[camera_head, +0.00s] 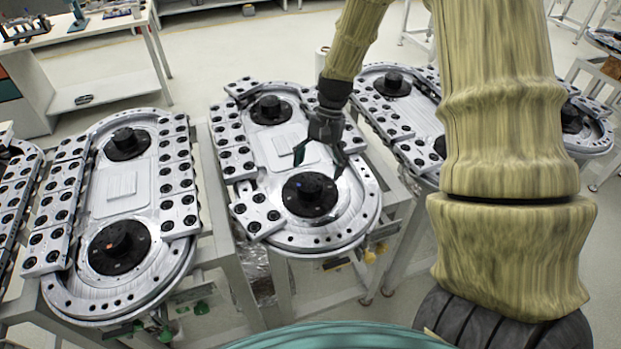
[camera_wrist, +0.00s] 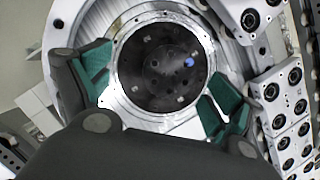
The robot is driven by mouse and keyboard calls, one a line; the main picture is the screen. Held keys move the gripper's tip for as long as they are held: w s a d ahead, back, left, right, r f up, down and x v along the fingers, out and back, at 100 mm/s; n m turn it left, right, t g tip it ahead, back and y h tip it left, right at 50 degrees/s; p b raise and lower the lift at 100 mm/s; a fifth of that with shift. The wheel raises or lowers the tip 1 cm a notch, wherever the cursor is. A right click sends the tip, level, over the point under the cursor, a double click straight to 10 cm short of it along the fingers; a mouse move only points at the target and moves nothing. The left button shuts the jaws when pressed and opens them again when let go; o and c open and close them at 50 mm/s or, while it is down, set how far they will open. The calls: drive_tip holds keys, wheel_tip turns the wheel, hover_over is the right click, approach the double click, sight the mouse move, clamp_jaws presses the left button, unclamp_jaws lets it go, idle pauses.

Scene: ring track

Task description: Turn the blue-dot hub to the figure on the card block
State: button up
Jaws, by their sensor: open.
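The blue-dot hub (camera_head: 310,192) is a round black disc with a raised centre at the near end of the middle ring track. In the wrist view the hub (camera_wrist: 160,75) shows a blue dot (camera_wrist: 189,62) right of its centre. My gripper (camera_head: 319,160) is open and empty above the hub. In the wrist view its teal-padded fingers (camera_wrist: 160,88) stand apart at the left and lower right of the hub; I cannot tell whether they touch it. I cannot make out a card block or any figure.
Another ring track (camera_head: 121,205) stands to the left, its near hub (camera_head: 118,246) carrying a reddish dot. A further track (camera_head: 393,88) stands behind to the right. Carriages with black rollers (camera_wrist: 291,110) line the track beside the hub. My arm covers part of the right side.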

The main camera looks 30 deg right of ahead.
sight(310, 181)
drive_tip(key=shift+g, duration=0.3)
drive_tip(key=w+f, duration=0.1)
drive_tip(key=a+f, duration=0.1)
drive_tip(key=f, duration=0.1)
drive_tip(key=w+f+p, duration=0.1)
drive_tip(key=f, duration=0.1)
drive_tip(key=shift+w+a+f, duration=0.25)
drive_tip(key=shift+w+a, duration=0.05)
drive_tip(key=shift+a, duration=0.05)
drive_tip(key=shift+f, duration=0.2)
drive_tip(key=shift+s, duration=0.65)
drive_tip(key=shift+s+a+r, duration=0.15)
drive_tip(key=shift+s+r, duration=0.1)
drive_tip(key=shift+s, duration=0.25)
drive_tip(key=shift+w+a+f, duration=0.1)
drive_tip(key=shift+w+f, duration=0.35)
drive_tip(key=shift+w, duration=0.2)
drive_tip(key=shift+c, duration=0.8)
drive_tip(key=shift+w+f, duration=0.1)
drive_tip(key=c, duration=0.4)
drive_tip(key=shift+s+r, duration=0.25)
drive_tip(key=shift+s, duration=0.1)
drive_tip(key=c, duration=0.4)
drive_tip(key=shift+w, duration=0.1)
drive_tip(key=shift+c, duration=0.2)
